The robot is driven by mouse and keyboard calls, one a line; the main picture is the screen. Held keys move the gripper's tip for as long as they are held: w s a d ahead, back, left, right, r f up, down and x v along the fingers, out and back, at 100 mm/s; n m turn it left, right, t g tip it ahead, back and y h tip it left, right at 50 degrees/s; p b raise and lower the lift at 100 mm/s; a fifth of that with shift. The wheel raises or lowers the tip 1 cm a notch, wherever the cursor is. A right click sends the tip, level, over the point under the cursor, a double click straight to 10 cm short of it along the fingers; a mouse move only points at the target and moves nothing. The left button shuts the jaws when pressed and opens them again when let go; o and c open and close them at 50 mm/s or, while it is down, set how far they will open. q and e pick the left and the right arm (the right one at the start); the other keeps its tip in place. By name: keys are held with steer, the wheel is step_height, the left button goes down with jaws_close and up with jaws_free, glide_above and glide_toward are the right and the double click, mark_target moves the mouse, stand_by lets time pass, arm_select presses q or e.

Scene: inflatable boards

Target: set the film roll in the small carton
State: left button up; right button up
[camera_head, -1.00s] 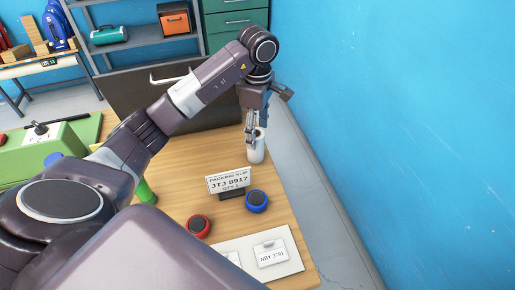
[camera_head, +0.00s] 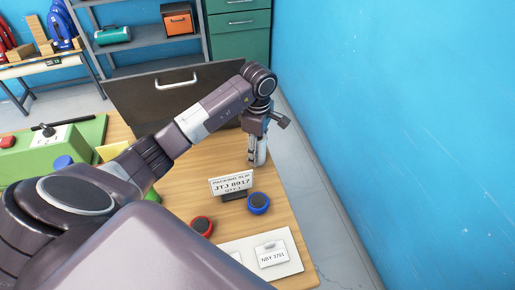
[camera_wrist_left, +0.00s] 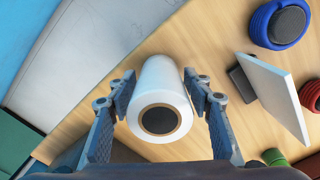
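The film roll is a white upright cylinder with a dark core (camera_wrist_left: 145,92), on the wooden table's far right part. In the head view, its lower part (camera_head: 257,158) shows below my left gripper (camera_head: 258,150). In the left wrist view, the fingers of my left gripper (camera_wrist_left: 160,82) stand on both sides of the roll, with gaps beside its near end. Whether the tips touch it I cannot tell. No small carton can be made out; my left arm hides part of the table. My right gripper is out of view.
A packing slip sign (camera_head: 231,184) stands close to the roll, with a blue round thing (camera_head: 258,203) and a red one (camera_head: 202,226) nearby. A white board with tags (camera_head: 283,250) lies at the front. A dark panel with a handle (camera_head: 127,97) rises behind.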

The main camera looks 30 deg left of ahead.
arm_select(q)
steer(key=c, duration=1.1)
steer(key=shift+r, duration=0.1)
